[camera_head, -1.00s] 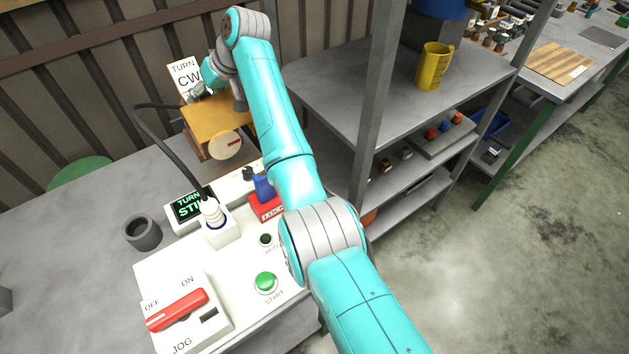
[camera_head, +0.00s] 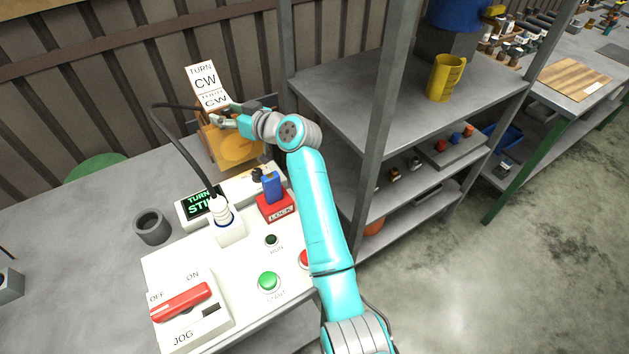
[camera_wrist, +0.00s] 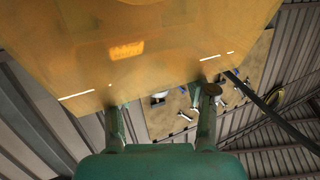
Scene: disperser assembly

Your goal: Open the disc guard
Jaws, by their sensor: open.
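The disc guard (camera_head: 238,152) is an amber, see-through cover at the back of the bench. A round disc shows faintly through it in the head view. In the wrist view the amber panel (camera_wrist: 150,45) fills the upper part, with its edge crossing near my fingertips. My gripper (camera_head: 222,121) is at the guard's upper left, reached from the right. In the wrist view my gripper (camera_wrist: 161,98) has its two fingers apart with nothing between them. I cannot tell whether the fingertips touch the panel.
Signs reading TURN CW (camera_head: 203,80) stand behind the guard. In front are a control panel (camera_head: 240,262) with a red switch lever (camera_head: 181,301), a blue-and-red LOCK part (camera_head: 273,195) and a cabled plug (camera_head: 222,212). A grey cup (camera_head: 152,226) stands left. Metal shelving (camera_head: 372,110) is close right.

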